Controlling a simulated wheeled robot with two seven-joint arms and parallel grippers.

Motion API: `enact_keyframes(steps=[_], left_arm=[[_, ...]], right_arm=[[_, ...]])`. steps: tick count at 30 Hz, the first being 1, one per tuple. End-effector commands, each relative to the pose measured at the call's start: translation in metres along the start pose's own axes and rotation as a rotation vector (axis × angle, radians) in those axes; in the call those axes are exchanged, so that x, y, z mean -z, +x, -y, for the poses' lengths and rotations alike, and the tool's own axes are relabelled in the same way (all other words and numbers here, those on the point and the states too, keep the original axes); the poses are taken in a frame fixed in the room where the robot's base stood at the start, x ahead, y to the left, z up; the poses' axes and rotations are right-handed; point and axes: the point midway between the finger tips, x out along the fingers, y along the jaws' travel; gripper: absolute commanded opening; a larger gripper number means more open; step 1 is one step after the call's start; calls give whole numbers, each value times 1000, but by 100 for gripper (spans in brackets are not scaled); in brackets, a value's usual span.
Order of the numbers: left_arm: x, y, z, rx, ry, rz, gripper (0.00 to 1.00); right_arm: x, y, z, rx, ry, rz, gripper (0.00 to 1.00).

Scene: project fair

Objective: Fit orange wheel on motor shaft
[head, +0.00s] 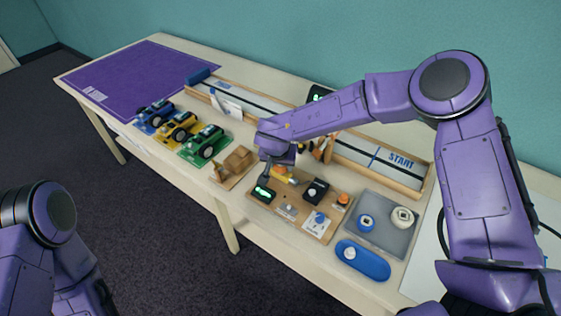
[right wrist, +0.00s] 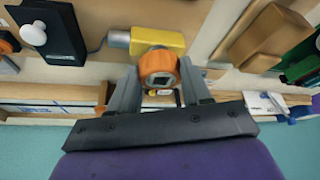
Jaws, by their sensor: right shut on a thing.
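My right gripper (head: 268,172) reaches in from the right over the near part of the table. In the right wrist view my right gripper (right wrist: 160,86) is shut on the orange wheel (right wrist: 158,66), held between its two fingers. The motor, a yellow block (right wrist: 158,38) with a grey end, lies right beyond the wheel. The motor (head: 286,176) shows small on the wooden board in the head view. The shaft is hidden, so I cannot tell whether the wheel is on it. My left arm shows at the lower left, its gripper out of view.
The wooden board (head: 268,207) also bears black boxes (head: 315,190). A grey tray (head: 388,238) with blue and white round parts and a blue dish (head: 374,266) lie right. Toy cars (head: 204,142) stand left. A wooden track (head: 425,181) runs behind. The purple mat (head: 135,75) is mostly clear.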

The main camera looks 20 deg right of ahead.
Motion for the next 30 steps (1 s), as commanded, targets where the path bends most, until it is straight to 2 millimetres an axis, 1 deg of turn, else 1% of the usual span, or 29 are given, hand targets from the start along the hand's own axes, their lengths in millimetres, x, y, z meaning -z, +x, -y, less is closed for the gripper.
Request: enact_keyframes(steps=[10,23,30], left_arm=[[1,-3,0,0,0,0,93],[1,-3,0,0,0,0,93],[3,-8,1,0,0,0,93]], right_arm=[[-3,7,0,0,-1,0,20],[-3,8,0,0,-1,0,20],[-3,7,0,0,0,1,20]])
